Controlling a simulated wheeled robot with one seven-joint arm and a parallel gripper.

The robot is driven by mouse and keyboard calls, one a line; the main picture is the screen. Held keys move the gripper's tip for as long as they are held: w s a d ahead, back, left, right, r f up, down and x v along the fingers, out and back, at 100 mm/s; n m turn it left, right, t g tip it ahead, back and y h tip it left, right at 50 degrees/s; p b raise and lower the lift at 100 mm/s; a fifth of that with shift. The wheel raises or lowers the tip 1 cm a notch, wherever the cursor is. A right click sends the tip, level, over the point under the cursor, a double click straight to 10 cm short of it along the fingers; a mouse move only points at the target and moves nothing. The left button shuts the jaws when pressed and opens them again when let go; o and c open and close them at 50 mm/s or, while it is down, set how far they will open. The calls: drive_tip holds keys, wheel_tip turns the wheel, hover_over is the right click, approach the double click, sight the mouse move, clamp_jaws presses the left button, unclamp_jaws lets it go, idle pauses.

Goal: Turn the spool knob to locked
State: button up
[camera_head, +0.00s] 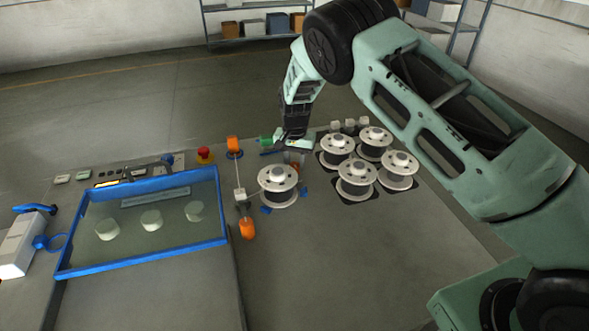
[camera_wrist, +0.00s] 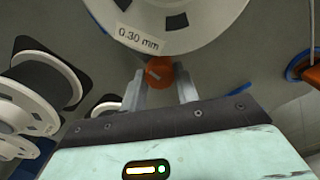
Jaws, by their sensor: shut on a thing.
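The spool knob (camera_wrist: 160,72) is orange with a grey mark on its face, and it sits between my fingertips in the wrist view. My gripper (camera_wrist: 162,82) is shut on it, one finger on each side. The spool (camera_wrist: 200,15) with a "0.30 mm" label is just beyond the knob. In the head view my gripper (camera_head: 294,148) reaches down behind and right of this white spool (camera_head: 278,178). Only a little orange of the knob (camera_head: 297,165) shows there, mostly hidden by the gripper and spool. I cannot tell whether the mark points to locked.
Several spare spools (camera_head: 357,176) stand close to the right of my gripper. A blue-rimmed tank (camera_head: 140,262) with pale round pieces is at left. A red button (camera_head: 205,154) and orange parts (camera_head: 247,229) are left of the spool. The front bench surface (camera_head: 300,270) is clear.

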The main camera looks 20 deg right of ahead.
sight(294, 165)
drive_tip(key=m+b, duration=0.2)
drive_tip(key=m, duration=0.3)
drive_tip(key=shift+m+b, duration=0.55)
drive_tip(key=shift+m, duration=1.85)
drive_tip(key=o, duration=0.7)
drive_tip(key=shift+r, duration=0.1)
wheel_tip(294, 165, up, 17)
drive_tip(key=b, duration=0.4)
drive_tip(key=shift+r, duration=0.15)
drive_tip(key=shift+s, duration=0.1)
